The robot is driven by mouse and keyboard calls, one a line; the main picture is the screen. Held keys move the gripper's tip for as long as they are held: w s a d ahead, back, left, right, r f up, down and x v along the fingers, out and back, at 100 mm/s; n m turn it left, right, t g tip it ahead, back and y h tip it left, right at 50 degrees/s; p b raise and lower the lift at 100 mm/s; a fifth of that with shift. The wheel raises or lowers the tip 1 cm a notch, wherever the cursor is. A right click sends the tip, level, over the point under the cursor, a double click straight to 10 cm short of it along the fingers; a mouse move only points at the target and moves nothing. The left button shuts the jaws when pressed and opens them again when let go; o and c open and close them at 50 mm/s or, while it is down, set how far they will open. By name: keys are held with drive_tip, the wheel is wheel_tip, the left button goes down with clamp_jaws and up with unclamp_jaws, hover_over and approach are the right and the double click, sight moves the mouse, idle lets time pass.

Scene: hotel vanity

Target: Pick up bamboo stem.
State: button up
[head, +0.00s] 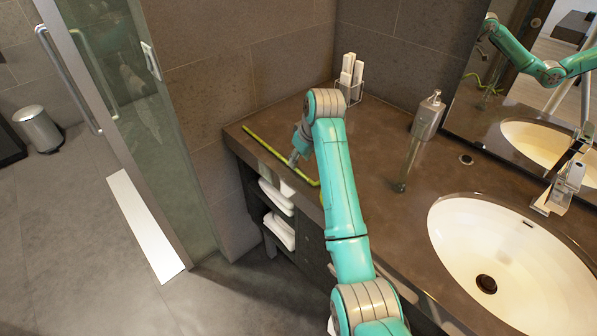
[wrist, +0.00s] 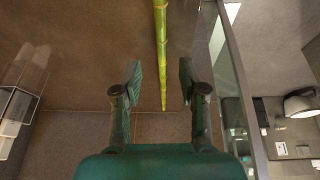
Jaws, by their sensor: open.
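The bamboo stem (head: 275,152) is a thin yellow-green rod lying on the brown vanity counter (head: 385,135), near its left end and slanting towards the front edge. My arm hides part of its near side in the head view. In the wrist view the stem (wrist: 160,45) runs from the top edge down to between my fingers. My gripper (wrist: 158,82) is open, with one finger on each side of the stem in the picture and a gap on both sides. Nothing is held. How high the fingers are above the stem is hard to tell.
A wire holder with white items (head: 351,76) stands at the back wall, with a soap dispenser (head: 428,115) to its right. The white sink (head: 475,235) and faucet (head: 562,185) are at the right. A glass door (head: 150,100) stands left of the counter. Folded towels (head: 279,230) lie below.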

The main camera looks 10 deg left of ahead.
drive_tip(key=x, duration=0.5)
clamp_jaws()
